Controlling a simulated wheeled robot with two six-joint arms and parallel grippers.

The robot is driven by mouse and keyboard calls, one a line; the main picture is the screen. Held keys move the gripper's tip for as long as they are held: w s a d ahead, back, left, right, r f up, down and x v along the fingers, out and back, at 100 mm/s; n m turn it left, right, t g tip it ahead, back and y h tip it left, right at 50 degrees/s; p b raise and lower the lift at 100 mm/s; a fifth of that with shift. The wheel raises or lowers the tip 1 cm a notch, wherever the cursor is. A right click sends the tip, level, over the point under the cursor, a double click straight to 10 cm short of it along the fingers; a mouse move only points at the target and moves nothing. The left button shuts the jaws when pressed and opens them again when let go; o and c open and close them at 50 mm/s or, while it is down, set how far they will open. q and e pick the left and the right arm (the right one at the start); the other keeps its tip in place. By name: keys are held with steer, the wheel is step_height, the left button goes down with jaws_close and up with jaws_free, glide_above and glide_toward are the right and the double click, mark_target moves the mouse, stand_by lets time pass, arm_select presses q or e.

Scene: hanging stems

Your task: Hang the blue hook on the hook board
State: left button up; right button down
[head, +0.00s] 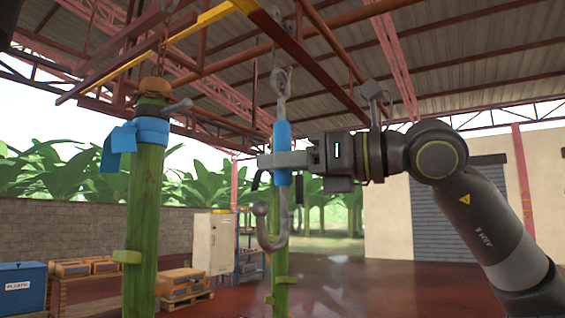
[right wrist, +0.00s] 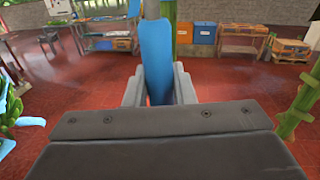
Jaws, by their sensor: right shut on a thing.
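The blue hook is a grey metal hook with a blue sleeve (head: 283,140); it hangs upright, its curved end (head: 272,240) low and its upper shank (head: 281,85) reaching toward the overhead rail. My right gripper (head: 283,160) is shut on the blue sleeve. In the right wrist view the blue sleeve (right wrist: 156,55) stands between the two fingers. Whether the hook's top end still touches the rail's small hanger, I cannot tell. I cannot make out a hook board in either view. My left gripper is not in view.
A green stem (head: 145,215) with a blue band (head: 150,130) hangs at left; another stem (head: 281,270) is behind the hook. A yellow-orange rail (head: 207,18) runs overhead. A blue bin (head: 22,288), pallets with crates (head: 180,285) and a cabinet (head: 213,243) stand beyond. Red floor is open at right.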

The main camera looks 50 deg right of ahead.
steer(key=shift+s, duration=0.1)
steer(key=s+b, duration=0.2)
steer(key=s, duration=0.6)
steer(key=shift+s+d, duration=0.2)
steer(key=shift+d, duration=0.15)
stand_by(0.3)
